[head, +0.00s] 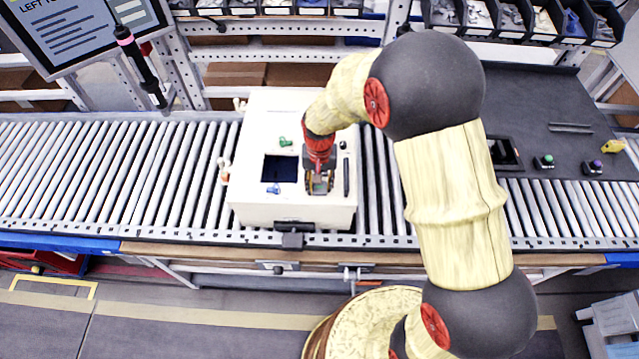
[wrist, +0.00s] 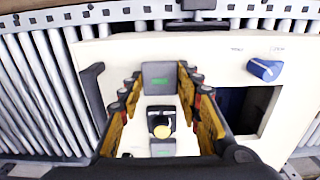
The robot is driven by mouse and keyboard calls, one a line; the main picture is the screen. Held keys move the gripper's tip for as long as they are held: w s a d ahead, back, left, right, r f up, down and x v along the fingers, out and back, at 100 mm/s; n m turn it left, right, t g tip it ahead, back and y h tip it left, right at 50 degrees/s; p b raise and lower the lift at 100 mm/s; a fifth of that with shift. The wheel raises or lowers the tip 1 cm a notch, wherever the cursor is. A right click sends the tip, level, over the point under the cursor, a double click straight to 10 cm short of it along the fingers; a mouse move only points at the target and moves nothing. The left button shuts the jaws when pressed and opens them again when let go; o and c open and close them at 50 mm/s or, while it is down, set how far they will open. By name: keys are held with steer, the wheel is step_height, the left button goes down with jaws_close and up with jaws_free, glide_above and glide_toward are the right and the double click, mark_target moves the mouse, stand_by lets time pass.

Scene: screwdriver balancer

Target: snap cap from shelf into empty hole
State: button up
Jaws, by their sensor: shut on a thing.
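A white box (head: 255,215) sits on the roller conveyor. Its top has a square dark opening (head: 281,168), also at the right of the wrist view (wrist: 232,105). A green piece (head: 285,142) and a blue piece (head: 273,188) are on the top near the opening; the blue one shows in the wrist view (wrist: 264,69). My gripper (head: 319,184) is low over the box's right part, its orange-sided fingers (wrist: 162,108) around a small dark piece with a yellow disc (wrist: 161,123). Fingers hide its edges. I cannot tell whether it is the cap.
A black bar handle (head: 346,178) stands right of my gripper. Bins line the rear shelf (head: 480,15). A screwdriver (head: 140,62) hangs at left; the left rollers are clear.

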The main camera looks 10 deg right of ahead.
steer(key=shift+w, duration=0.1)
steer(key=o, duration=1.1)
step_height(320, 180, up, 12)
stand_by(0.4)
stand_by(0.5)
